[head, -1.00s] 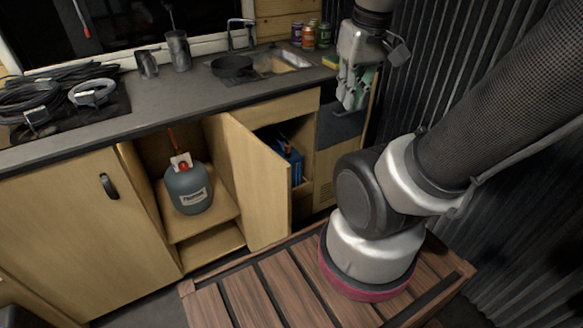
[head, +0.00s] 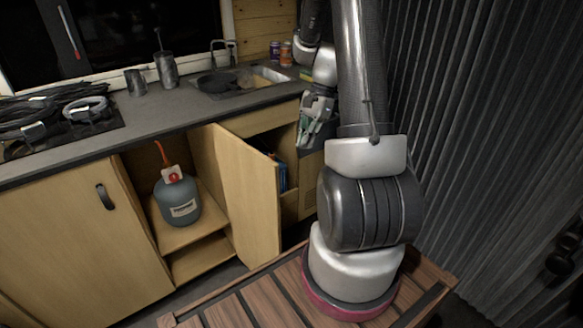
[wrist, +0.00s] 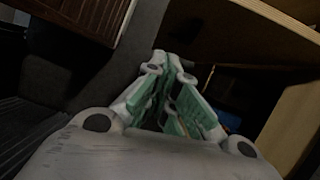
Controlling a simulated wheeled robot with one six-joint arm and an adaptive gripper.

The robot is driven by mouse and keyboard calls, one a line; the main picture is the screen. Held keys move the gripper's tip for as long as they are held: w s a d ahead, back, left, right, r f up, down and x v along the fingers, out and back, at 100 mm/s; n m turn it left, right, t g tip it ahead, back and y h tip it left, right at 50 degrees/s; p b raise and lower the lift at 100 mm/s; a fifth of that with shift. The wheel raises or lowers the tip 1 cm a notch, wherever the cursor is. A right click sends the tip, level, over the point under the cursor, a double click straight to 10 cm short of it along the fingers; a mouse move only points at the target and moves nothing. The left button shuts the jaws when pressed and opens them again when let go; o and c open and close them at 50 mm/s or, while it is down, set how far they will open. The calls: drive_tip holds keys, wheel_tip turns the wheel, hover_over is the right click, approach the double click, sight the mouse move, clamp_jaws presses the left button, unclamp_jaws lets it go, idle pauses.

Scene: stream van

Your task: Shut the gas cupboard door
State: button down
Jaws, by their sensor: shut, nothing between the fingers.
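The gas cupboard door (head: 252,200) is a pale wood panel standing open, swung out from the cabinet front and to the right of the gas cupboard. Inside the cupboard a grey gas bottle (head: 178,200) with a red-topped valve and an orange hose stands on a wooden shelf (head: 180,236). My gripper (head: 306,142) is shut and empty, fingers downward, right of the door's free edge and apart from it. In the wrist view my gripper (wrist: 165,68) has its green-padded fingers together. A pale wood panel at the right there looks like the door (wrist: 290,130).
An open compartment with a blue object (head: 282,172) lies behind the door. The worktop (head: 150,118) above holds coiled cables (head: 60,108), metal mugs, a pan and a sink (head: 258,78). A closed cupboard door (head: 70,230) is at left. A corrugated wall (head: 480,140) stands at right.

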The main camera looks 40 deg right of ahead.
drive_tip(key=s+a+f, duration=0.1)
drive_tip(key=a+f, duration=0.6)
drive_tip(key=f, duration=0.2)
drive_tip(key=shift+a, duration=0.3)
drive_tip(key=shift+s, duration=0.15)
